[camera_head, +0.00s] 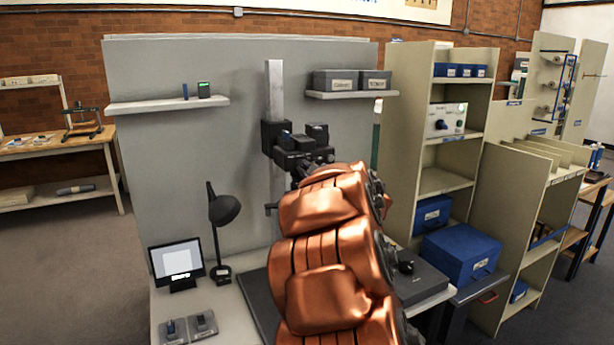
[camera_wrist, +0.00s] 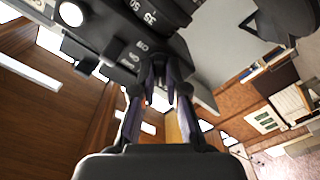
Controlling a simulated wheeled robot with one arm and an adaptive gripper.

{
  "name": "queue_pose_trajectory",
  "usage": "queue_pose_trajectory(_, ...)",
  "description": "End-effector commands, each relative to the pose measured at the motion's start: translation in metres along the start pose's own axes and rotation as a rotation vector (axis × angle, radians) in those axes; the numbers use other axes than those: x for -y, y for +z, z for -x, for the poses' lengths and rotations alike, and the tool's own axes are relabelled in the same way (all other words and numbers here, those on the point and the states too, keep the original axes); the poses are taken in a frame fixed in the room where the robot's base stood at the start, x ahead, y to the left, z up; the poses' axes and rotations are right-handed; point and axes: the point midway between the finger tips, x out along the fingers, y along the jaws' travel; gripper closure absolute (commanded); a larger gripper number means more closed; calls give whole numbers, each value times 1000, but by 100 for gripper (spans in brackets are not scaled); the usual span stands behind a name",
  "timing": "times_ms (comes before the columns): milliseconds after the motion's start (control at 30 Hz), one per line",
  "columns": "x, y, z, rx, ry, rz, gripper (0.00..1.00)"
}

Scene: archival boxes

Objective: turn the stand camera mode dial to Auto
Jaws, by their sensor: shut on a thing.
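The black stand camera (camera_head: 297,142) is mounted on the pale vertical column in front of the grey panel. In the wrist view its dark body and ringed lens with white numbers (camera_wrist: 150,18) fill the top. My gripper (camera_wrist: 160,82) has its two fingers closed together at the camera body, on a small part that fits the mode dial. The fingertips hide most of that part, and I cannot read its setting.
A desk lamp (camera_head: 222,209) and a small monitor (camera_head: 176,262) stand on the bench at left. Shelves with grey boxes (camera_head: 336,80) and a small shelf (camera_head: 168,105) flank the column. Blue boxes (camera_head: 460,254) sit at right. Open floor lies at far left.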

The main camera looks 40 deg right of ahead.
Motion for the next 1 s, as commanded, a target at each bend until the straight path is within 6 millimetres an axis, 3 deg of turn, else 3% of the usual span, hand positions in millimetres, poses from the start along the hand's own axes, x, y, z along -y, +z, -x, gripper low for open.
queue_pose_trajectory(333,0,0,0,0,2,128,100)
queue_pose_trajectory(867,-1,0,0,-1,2,147,100)
queue_pose_trajectory(900,-1,0,0,-1,1,147,84)
queue_pose_trajectory(1000,-1,0,0,-1,1,147,73)
